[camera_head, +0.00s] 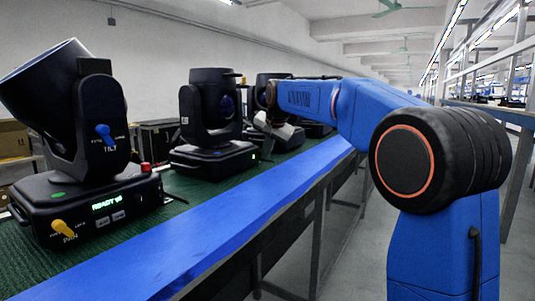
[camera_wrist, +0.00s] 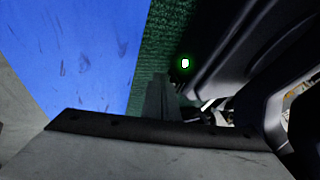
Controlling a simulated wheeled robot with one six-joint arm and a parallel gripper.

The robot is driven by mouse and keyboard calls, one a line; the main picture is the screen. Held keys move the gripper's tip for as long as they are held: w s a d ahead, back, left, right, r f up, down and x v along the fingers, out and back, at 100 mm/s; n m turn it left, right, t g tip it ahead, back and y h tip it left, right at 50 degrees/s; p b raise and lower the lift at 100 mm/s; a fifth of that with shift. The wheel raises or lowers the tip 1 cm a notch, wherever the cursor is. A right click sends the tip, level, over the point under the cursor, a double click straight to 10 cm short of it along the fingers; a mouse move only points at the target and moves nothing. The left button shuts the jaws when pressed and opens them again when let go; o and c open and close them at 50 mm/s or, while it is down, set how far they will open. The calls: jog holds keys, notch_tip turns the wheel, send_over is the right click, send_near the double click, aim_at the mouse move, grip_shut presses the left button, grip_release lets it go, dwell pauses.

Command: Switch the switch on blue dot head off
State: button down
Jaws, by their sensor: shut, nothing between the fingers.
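Several black moving-head lamps stand in a row on the green bench top. The nearest lamp (camera_head: 100,115) has a green dot on its base, so it is not marked blue. A second lamp (camera_head: 207,112) stands behind it. A third lamp (camera_head: 265,82) is partly hidden by my arm and gripper. I cannot make out a blue dot or a switch on these farther lamps. My gripper (camera_head: 270,128) is at the front of the farther lamps, shut and empty. In the wrist view, a lit green light (camera_wrist: 185,63) glows on a dark lamp base close to my gripper (camera_wrist: 160,95).
A blue strip (camera_head: 230,210) runs along the bench's front edge. The nearest lamp has a blue tilt lever (camera_head: 105,134), a yellow pan lever (camera_head: 63,229) and a red button (camera_head: 146,168). Shelving (camera_head: 495,110) stands at the right beyond the aisle.

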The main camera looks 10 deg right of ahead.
jog(key=shift+w+a+f, duration=0.1)
dwell(0.5)
jog(key=shift+r, duration=0.85)
jog(key=shift+s+d, duration=0.2)
jog(key=shift+d, duration=0.05)
jog(key=s+d, duration=0.1)
jog(key=s+d+r, duration=0.1)
jog(key=s, duration=0.1)
jog(key=shift+d+r, duration=0.2)
jog(key=shift+d, duration=0.1)
jog(key=v, duration=0.8)
jog(key=shift+s+r, duration=0.2)
jog(key=shift+r, duration=0.2)
